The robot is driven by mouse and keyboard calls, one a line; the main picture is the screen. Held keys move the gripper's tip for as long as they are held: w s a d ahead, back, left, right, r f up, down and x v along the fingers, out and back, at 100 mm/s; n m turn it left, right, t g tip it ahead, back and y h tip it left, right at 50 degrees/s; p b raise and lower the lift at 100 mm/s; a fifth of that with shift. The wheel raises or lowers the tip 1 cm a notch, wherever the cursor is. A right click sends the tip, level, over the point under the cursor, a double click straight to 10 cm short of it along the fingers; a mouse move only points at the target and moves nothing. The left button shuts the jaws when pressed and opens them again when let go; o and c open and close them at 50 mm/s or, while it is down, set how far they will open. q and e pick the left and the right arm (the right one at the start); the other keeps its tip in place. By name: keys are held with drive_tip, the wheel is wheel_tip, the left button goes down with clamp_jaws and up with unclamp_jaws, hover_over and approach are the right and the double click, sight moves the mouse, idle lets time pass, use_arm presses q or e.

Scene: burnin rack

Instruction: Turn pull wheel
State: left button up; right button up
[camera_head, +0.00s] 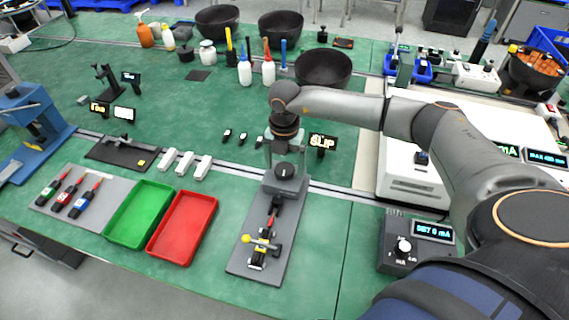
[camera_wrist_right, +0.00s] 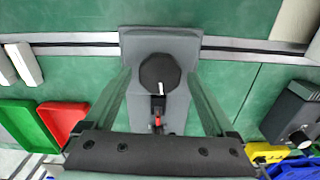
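The pull wheel is a black faceted knob with a white mark (camera_wrist_right: 160,75). It sits on the grey block of a pull fixture (camera_head: 253,262) and also shows in the head view (camera_head: 284,172). My right gripper (camera_head: 286,158) points down over the wheel. In the right wrist view its two fingers (camera_wrist_right: 160,82) are spread wide, one on each side of the wheel, with gaps between. Below the wheel on the fixture lie a black and red part (camera_head: 271,217) and a yellow-knobbed clamp (camera_head: 262,242). My left gripper is out of view.
A small display reading "SLIP" (camera_head: 323,142) stands right of the gripper. A green tray (camera_head: 140,214) and a red tray (camera_head: 183,228) are to the left. A control box with a dial (camera_head: 404,262) is to the right. Bottles and black bowls stand behind.

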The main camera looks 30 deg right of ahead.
drive_tip(key=c, duration=1.2)
drive_tip(key=shift+n, duration=0.3)
